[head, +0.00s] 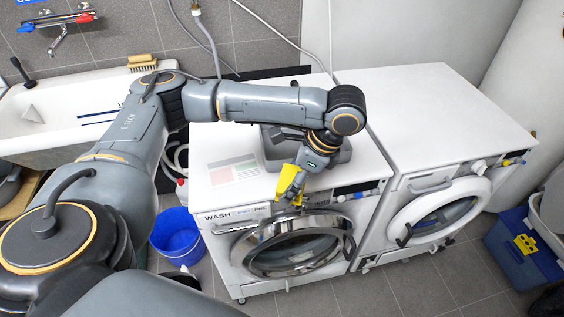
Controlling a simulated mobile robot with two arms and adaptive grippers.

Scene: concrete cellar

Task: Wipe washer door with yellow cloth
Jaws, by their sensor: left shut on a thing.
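The yellow cloth (291,180) is bunched and hangs from my left gripper (296,188) at the front top edge of the left washer. The gripper is shut on it. The washer door (293,247) is round, with a chrome ring and dark glass, on the front of the left washer (236,196). The gripper and cloth are above the door's upper rim; whether the cloth touches it I cannot tell. The fingertips are partly hidden by the cloth. My right gripper is not in view.
A grey tray (345,153) sits on the washer top behind my left wrist. A second white machine (430,110) stands to the right, its door (440,214) with a white ring. A blue bucket (176,233) stands on the floor at left. A blue box (520,250) is at far right.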

